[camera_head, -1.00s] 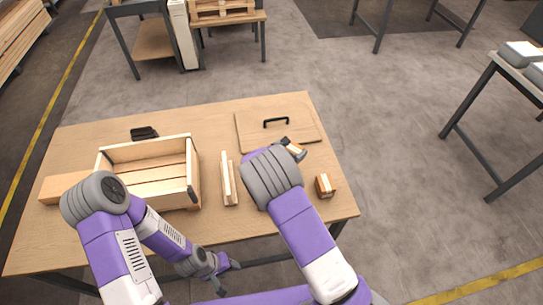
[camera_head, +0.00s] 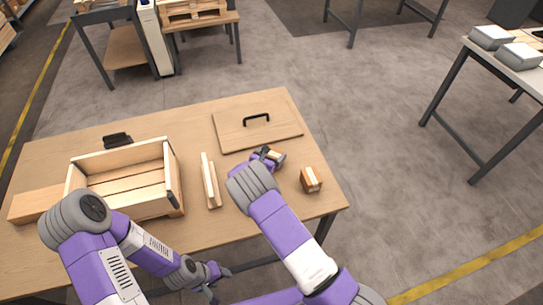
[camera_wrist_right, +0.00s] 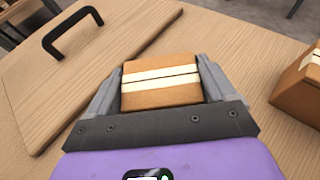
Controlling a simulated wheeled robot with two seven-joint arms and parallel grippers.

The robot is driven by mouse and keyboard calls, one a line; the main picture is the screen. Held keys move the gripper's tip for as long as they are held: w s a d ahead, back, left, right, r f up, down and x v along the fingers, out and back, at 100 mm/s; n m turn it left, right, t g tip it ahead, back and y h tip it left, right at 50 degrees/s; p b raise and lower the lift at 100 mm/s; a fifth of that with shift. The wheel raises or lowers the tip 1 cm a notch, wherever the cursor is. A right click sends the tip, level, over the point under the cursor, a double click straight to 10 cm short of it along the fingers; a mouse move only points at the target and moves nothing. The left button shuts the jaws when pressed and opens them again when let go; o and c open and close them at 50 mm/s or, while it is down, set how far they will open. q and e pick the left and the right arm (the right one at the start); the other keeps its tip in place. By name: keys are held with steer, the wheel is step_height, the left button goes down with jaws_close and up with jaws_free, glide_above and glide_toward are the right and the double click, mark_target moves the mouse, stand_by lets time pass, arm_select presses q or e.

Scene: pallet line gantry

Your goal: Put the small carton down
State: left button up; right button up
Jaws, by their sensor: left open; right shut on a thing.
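My right gripper (camera_head: 271,155) is shut on a small brown carton (camera_head: 278,156) with white stripes. In the right wrist view the carton (camera_wrist_right: 160,82) sits between both fingers of the gripper (camera_wrist_right: 160,88). It is over the table, at the near edge of the lid board; I cannot tell whether it touches the table. A second striped brown carton (camera_head: 311,182) stands on the table to the right and also shows at the right edge of the wrist view (camera_wrist_right: 303,92). My left gripper (camera_head: 214,283) is open and empty at the table's front edge.
A wooden board with a black handle (camera_head: 257,129) lies at the back right of the table (camera_head: 235,218). A black object (camera_head: 117,141) lies behind the crate.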

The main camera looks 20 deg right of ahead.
steer(key=shift+r, duration=0.1)
steer(key=shift+f, duration=0.2)
steer(key=o, duration=1.1)
steer(key=shift+r, duration=0.25)
steer(key=p+v, duration=0.2)
steer(key=v, duration=1)
steer(key=shift+f, duration=0.15)
